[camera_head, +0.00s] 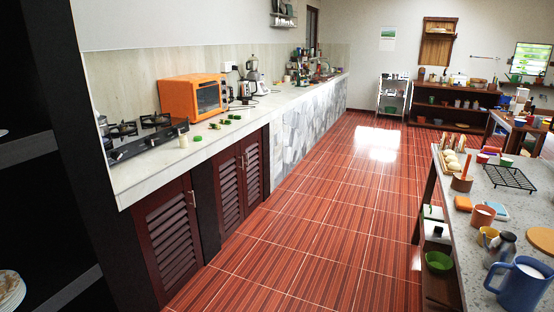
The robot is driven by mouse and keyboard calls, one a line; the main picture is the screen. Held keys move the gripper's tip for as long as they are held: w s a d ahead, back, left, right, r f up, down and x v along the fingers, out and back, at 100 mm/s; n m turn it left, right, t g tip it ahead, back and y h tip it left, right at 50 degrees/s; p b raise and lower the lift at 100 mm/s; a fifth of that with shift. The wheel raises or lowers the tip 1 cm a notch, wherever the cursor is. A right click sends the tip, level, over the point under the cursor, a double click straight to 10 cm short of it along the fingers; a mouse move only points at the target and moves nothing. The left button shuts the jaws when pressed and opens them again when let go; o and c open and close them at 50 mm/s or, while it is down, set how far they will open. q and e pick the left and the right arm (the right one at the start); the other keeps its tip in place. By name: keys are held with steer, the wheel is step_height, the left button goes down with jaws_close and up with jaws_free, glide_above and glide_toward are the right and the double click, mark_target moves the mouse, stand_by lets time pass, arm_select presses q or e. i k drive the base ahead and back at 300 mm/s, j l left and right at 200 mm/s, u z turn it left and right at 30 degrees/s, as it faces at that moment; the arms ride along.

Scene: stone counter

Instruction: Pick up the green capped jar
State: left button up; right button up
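Several small green things lie on the light stone counter (150,180) in front of the orange oven, one of them a green piece (215,126) near the middle. A small pale, cream-coloured jar-like thing (183,142) stands upright beside the stove. A green bit (198,138) lies just to its right. They are too small for me to tell which is the green capped jar. Neither of my grippers is in view, and nothing in view is being held.
A black gas stove (145,135) and an orange oven (194,96) stand on the counter. A dark shelf unit fills the left edge. Red tiled floor (310,210) lies open between the counter and the grey table (480,200), which holds mugs and a black rack (510,177).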

mark_target(182, 140)
steer(key=i+l, duration=0.1)
steer(key=i, duration=0.55)
steer(key=i+l, duration=0.1)
steer(key=i, duration=0.6)
steer(key=i+l, duration=0.1)
steer(key=i, duration=0.55)
steer(key=i+l+u, duration=0.2)
steer(key=i, duration=0.2)
steer(key=i+u, duration=0.25)
steer(key=i+l+u, duration=0.2)
steer(key=i, duration=0.25)
